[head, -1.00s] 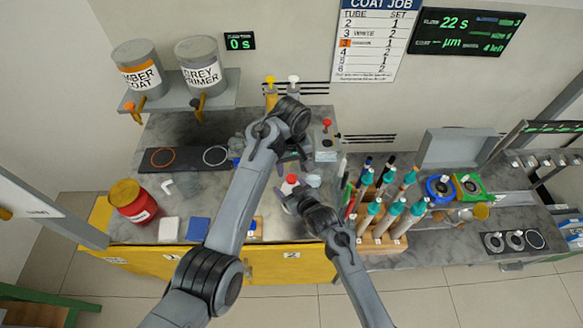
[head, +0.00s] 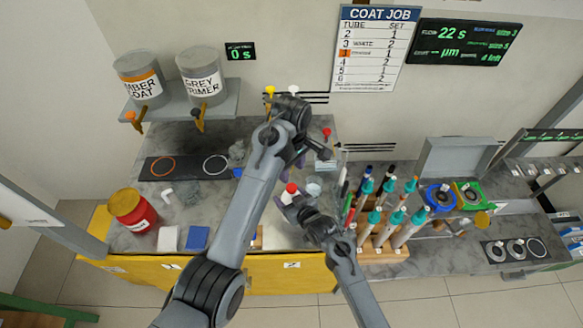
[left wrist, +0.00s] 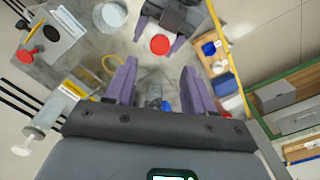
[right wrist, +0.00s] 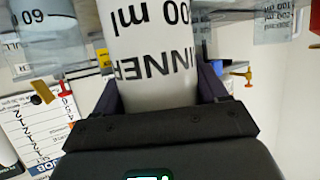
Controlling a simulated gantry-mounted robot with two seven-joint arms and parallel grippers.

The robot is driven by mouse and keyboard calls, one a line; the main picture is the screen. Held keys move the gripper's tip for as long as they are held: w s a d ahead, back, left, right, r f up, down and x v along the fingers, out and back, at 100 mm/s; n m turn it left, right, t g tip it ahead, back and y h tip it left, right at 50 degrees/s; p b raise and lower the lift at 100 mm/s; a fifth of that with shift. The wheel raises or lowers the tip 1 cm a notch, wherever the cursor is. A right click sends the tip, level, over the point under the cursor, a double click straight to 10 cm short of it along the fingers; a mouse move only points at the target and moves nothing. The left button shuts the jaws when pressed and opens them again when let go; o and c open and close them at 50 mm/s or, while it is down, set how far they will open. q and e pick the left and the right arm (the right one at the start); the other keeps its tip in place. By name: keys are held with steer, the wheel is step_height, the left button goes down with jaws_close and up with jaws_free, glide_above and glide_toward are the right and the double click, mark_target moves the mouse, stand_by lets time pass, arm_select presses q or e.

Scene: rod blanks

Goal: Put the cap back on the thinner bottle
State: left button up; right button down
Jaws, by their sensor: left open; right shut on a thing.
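The white thinner bottle (right wrist: 152,60) is held in my right gripper (right wrist: 158,95), its printed label "INNER" and "100 ml" upside down in the right wrist view. A red cap (head: 291,188) shows at the bottle's top. It also shows as a red disc in the left wrist view (left wrist: 160,44), between my right gripper's purple fingers. I cannot tell how firmly it is seated. My left gripper (left wrist: 158,75) is open with nothing between its fingers, higher and farther back than the bottle. Its fingertips are mostly hidden by my left arm in the head view.
A clear beaker (head: 314,187) stands close to the right of the bottle. A wooden rack (head: 381,247) of several teal-topped tubes is farther right. A box with a red knob (head: 326,132) is behind. A red canister (head: 133,212) stands far left.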

mark_target(292, 187)
arm_select(q)
steer(key=shift+f, duration=0.15)
steer(key=shift+f, duration=3.9)
jaws_close()
steer(key=m, duration=0.6)
steer(key=shift+m, duration=0.3)
steer(key=shift+o, duration=0.4)
jaws_free()
